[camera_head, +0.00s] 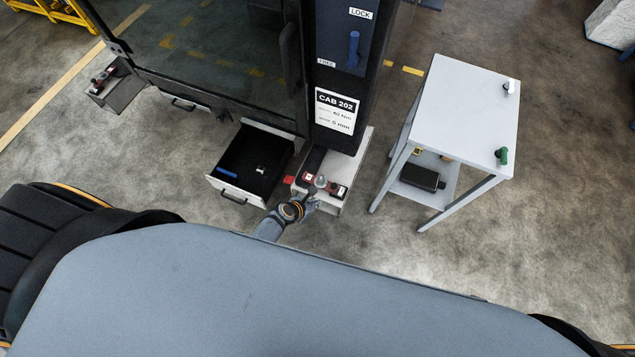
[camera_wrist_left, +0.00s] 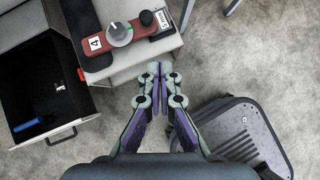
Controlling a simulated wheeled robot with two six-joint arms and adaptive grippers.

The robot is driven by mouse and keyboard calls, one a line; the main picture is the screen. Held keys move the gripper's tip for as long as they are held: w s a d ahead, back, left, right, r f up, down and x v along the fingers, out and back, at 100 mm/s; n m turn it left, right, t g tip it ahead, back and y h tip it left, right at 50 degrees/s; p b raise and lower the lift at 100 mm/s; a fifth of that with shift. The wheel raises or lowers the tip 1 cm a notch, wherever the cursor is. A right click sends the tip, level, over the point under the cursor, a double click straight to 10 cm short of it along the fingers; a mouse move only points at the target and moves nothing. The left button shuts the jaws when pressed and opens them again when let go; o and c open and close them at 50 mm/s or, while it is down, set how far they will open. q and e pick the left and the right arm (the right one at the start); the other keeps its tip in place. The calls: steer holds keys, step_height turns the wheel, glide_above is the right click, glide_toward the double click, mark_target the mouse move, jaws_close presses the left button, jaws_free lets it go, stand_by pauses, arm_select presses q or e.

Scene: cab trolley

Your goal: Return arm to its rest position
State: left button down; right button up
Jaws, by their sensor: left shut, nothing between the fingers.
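My left gripper (camera_head: 308,204) is shut and empty. It sits low in front of the white ledge at the foot of the cab post. In the left wrist view its fingertips (camera_wrist_left: 160,73) meet over bare floor, just below the ledge corner. A red panel (camera_wrist_left: 108,46) with a grey round knob (camera_wrist_left: 120,33) and a label "4" lies on the ledge, apart from the fingers. My right gripper is in neither view.
An open drawer (camera_head: 230,189) holding a blue item (camera_head: 227,172) is left of the gripper. A white trolley (camera_head: 455,110) carrying a green item (camera_head: 502,155) stands to the right. The cab post (camera_head: 343,70) rises behind the ledge (camera_head: 335,207). Floor between ledge and trolley is clear.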

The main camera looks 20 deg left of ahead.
arm_select(q)
steer(key=shift+s, duration=0.1)
steer(key=s+a+f+m+g+y, duration=0.1)
steer(key=s+a+f+m, duration=0.3)
steer(key=s+m, duration=0.6)
steer(key=s+a+f+m+g+y, duration=0.2)
steer(key=s+a+f+m+g, duration=0.1)
steer(key=s+a+m, duration=0.4)
steer(key=s+a+f+m+g+y, duration=0.1)
steer(key=s+a+f+m, duration=0.4)
steer(key=s+m, duration=0.7)
steer(key=shift+s+a+m+g+y, duration=0.35)
steer(key=shift+a+m, duration=0.25)
steer(key=shift+m, duration=0.2)
